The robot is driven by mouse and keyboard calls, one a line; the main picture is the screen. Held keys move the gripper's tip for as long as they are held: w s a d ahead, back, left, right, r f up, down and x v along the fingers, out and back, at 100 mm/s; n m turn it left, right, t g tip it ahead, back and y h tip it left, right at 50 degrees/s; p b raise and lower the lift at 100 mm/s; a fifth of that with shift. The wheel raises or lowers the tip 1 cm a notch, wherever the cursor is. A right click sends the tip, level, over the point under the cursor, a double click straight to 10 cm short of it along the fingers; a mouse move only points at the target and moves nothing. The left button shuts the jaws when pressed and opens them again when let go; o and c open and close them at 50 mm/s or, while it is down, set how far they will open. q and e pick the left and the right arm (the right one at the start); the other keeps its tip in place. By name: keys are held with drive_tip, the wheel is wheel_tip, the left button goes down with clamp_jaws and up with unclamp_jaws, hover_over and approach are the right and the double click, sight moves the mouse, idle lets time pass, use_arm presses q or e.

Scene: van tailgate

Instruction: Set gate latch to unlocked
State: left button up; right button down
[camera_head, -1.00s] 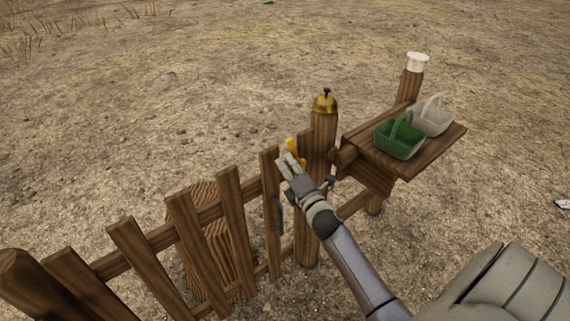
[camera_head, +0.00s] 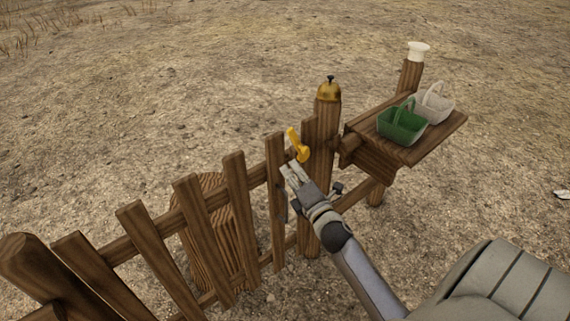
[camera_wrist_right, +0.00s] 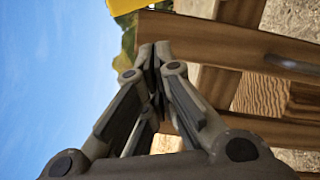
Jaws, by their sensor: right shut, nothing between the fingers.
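The gate latch (camera_head: 298,146) is a yellow-orange lever at the top of the wooden gate (camera_head: 235,205), beside the gate post (camera_head: 320,150). It stands tilted, its upper end leaning left. In the right wrist view, part of a yellow piece (camera_wrist_right: 125,5) shows at the top edge, beyond the fingertips. My right gripper (camera_head: 291,173) is shut and empty, just below and left of the latch in the head view. A small gap seems to separate them; contact is hard to tell. My right gripper's closed fingers also fill the middle of the right wrist view (camera_wrist_right: 155,52). My left gripper is out of view.
A brass bell (camera_head: 329,90) sits on the gate post. A wooden shelf (camera_head: 440,140) to the right bears a green basket (camera_head: 402,125) and a pale basket (camera_head: 437,104). A white-topped post (camera_head: 417,50) stands behind. Open dirt ground surrounds the fence.

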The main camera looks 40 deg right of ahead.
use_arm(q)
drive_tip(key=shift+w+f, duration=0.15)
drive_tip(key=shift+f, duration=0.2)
use_arm(e)
drive_tip(key=shift+s+a+f, duration=0.1)
drive_tip(key=shift+s+a, duration=0.1)
drive_tip(key=shift+s, duration=0.55)
drive_tip(key=shift+s+a+r, duration=0.1)
drive_tip(key=shift+s+a, duration=0.05)
drive_tip(key=shift+s, duration=0.6)
drive_tip(key=shift+s+a+f, duration=0.1)
drive_tip(key=shift+s+a, duration=0.1)
drive_tip(key=shift+s, duration=0.55)
